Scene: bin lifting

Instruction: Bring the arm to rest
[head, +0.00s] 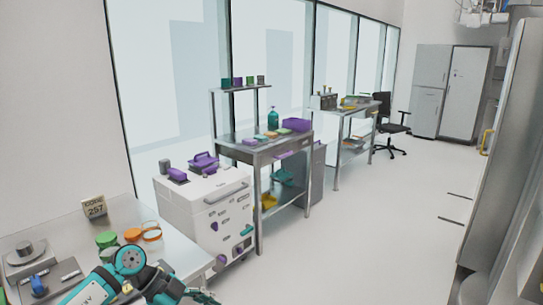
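My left arm, teal and dark grey, shows at the bottom left in the head view. It is in front of the near table (165,240). A dark part at its end, seemingly my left gripper (203,297), is cut by the bottom edge of the picture. I cannot tell whether it is open or shut. I see nothing held in it. My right arm and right gripper are not in view.
A white cabinet (190,200) and steel bench (262,150) stand beyond. The floor (370,220) to the right is clear.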

